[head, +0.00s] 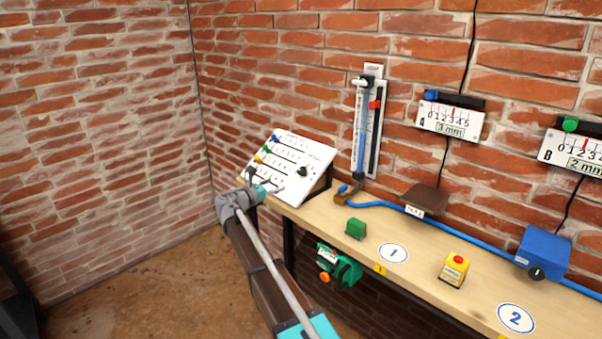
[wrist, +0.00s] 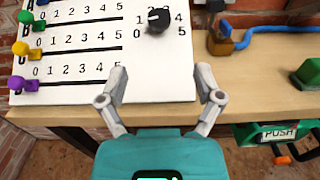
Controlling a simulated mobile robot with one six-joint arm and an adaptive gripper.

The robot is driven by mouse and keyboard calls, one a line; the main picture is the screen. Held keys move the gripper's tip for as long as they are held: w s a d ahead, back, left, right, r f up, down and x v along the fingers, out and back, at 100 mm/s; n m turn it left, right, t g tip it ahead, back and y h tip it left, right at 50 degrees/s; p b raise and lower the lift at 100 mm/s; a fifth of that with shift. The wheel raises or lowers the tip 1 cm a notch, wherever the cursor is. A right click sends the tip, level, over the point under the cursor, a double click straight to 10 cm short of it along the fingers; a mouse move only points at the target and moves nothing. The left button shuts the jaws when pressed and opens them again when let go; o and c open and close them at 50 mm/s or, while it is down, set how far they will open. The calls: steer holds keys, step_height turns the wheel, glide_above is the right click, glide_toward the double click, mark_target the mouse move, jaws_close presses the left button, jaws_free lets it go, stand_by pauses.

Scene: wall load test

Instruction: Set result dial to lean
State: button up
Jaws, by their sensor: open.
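The result dial is a round black knob (wrist: 158,20) on a sloping white board (wrist: 150,75). Digits from 0 to 5 stand around it in the wrist view. A small pale mark shows on the knob, but I cannot tell clearly which digit it points at. No word "lean" is legible. In the head view the knob (head: 303,172) is on the right part of the board. My gripper (wrist: 161,72) is open and empty, its fingers apart over the board's lower edge, below the knob and not touching it. In the head view my gripper (head: 270,186) is at the board's lower left.
Coloured sliders, including a purple one (wrist: 28,84), sit at the left ends of numbered rows. The wooden bench (head: 412,262) carries a green block (head: 356,228), a yellow box with a red button (head: 453,270) and a blue box (head: 543,253). A vertical gauge (head: 368,125) stands right of the board.

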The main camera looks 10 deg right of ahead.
mark_target(300, 172)
steer(key=x, duration=1.3)
steer(key=shift+w+d, duration=0.15)
steer(key=shift+d, duration=0.05)
steer(key=c, duration=1.2)
steer(key=shift+o, duration=0.2)
